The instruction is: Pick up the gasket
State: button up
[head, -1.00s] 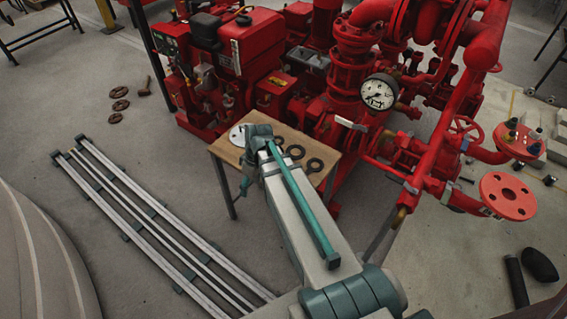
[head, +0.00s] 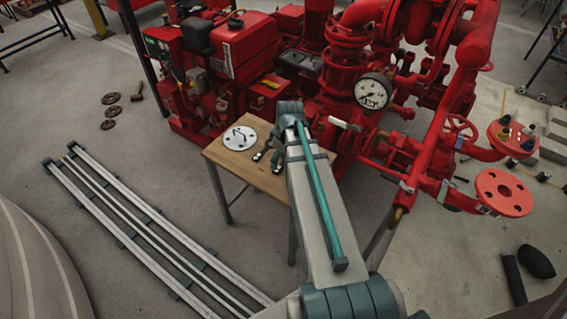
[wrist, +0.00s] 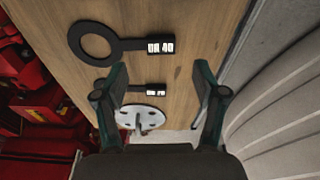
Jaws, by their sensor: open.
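My gripper (wrist: 161,72) is open and empty above the wooden table. In the head view my gripper (head: 267,156) hangs over the table's middle, right of the white disc. A black ring gasket with a tab (wrist: 95,42) lies on the table in the wrist view, ahead of the fingertips; its white label seems to read DN 40. A second labelled black tab (wrist: 148,88) lies between the fingers, close to the left one, and the rest of that piece is mostly hidden.
The wooden table (head: 227,158) also carries a round white disc with holes (head: 240,137). Red pump machinery (head: 345,95) stands close behind and right of the table. Rails (head: 140,225) lie on the floor at left, with several brown rings (head: 110,111) beyond them.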

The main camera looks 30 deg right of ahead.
jog(key=shift+w+a+f, duration=0.15)
jog(key=shift+w+f, duration=0.05)
jog(key=shift+f, duration=1.2)
jog(key=shift+w+a+f, duration=0.1)
jog(key=shift+w+f, duration=0.05)
jog(key=shift+f, duration=1.25)
jog(key=c, duration=1.2)
jog(key=shift+r, duration=0.15)
